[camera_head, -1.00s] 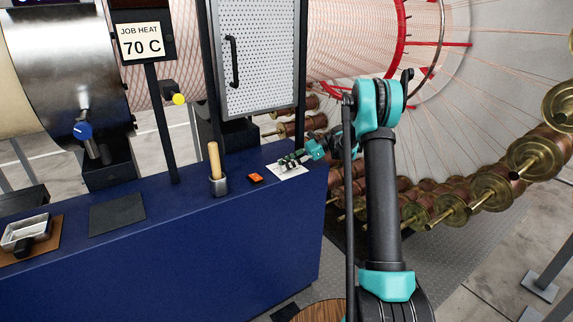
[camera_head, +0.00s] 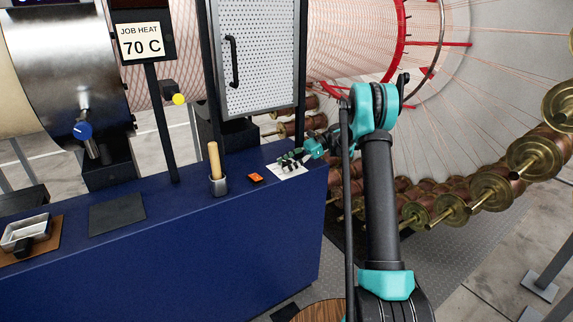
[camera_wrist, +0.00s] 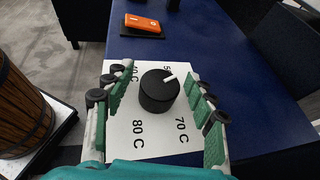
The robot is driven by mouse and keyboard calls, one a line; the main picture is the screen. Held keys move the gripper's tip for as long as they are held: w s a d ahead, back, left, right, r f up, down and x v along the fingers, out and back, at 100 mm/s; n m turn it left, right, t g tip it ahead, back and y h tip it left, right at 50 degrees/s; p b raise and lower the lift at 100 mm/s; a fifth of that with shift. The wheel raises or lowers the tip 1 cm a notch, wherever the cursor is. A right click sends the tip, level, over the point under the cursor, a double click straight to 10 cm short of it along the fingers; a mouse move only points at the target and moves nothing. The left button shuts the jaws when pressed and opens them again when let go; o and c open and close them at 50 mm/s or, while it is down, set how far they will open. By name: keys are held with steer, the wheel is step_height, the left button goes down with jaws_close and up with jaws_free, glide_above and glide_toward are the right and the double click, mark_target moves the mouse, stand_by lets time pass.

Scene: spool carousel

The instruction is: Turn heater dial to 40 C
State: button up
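The heater dial (camera_wrist: 159,94) is a black round knob with a white pointer mark, on a white card (camera_wrist: 152,146) printed with temperatures. In the wrist view, the pointer aims up and right, close to a partly hidden label starting with 5. The 70 C and 80 C labels are readable; another at upper left is partly covered by a finger. My gripper (camera_wrist: 157,78) is open, one green-padded finger on each side of the dial, with gaps showing between pads and knob. In the head view, my gripper (camera_head: 291,160) is over the card and hides the dial.
A sign (camera_head: 141,41) reads JOB HEAT 70 C. An orange switch (camera_head: 255,178) and a wooden-handled tool in a metal cup (camera_head: 218,186) are left of the card on the blue bench (camera_head: 190,240). A perforated cabinet (camera_head: 258,60) rises behind.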

steer(key=shift+v, duration=3.75)
steer(key=shift+s+d+t, duration=0.1)
steer(key=shift+t, duration=0.2)
